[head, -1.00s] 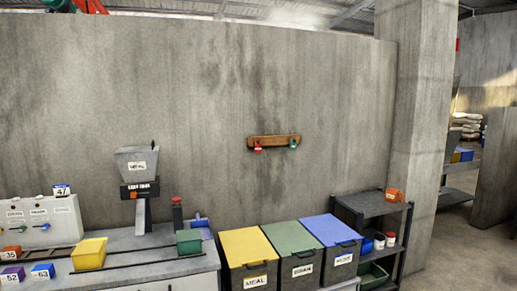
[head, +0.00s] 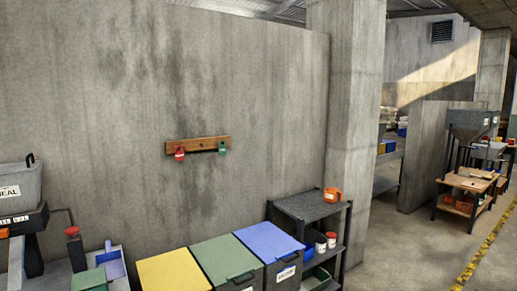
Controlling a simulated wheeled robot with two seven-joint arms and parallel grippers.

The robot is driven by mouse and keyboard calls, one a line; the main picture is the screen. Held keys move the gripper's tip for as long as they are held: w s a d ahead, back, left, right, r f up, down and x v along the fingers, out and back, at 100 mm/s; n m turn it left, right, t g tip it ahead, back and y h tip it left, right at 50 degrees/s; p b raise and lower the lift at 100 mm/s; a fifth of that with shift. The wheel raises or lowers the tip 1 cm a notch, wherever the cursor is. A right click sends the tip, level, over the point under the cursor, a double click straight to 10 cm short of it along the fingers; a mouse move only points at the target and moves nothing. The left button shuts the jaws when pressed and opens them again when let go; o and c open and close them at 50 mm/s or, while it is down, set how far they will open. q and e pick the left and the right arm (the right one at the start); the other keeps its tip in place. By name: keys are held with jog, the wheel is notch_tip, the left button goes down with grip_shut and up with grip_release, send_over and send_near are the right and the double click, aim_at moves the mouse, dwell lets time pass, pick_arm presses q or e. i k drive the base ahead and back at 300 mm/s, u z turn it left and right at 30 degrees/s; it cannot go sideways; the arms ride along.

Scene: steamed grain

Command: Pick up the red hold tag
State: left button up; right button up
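The red hold tag (head: 180,153) hangs at the left end of a wooden peg rail (head: 200,144) on the concrete wall. A green tag (head: 222,147) hangs at the right end of the same rail. Neither of my grippers shows in the head view.
Below the rail stand bins with yellow (head: 173,272), green (head: 224,258) and blue (head: 268,241) lids. A dark shelf rack (head: 311,207) with an orange container (head: 332,195) stands to their right. A hopper scale (head: 20,188) is at far left. Open floor (head: 405,245) lies at right.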

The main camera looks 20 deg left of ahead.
aim_at(179, 154)
jog(key=z, duration=0.25)
jog(key=i, duration=1.95)
jog(key=u, duration=0.5)
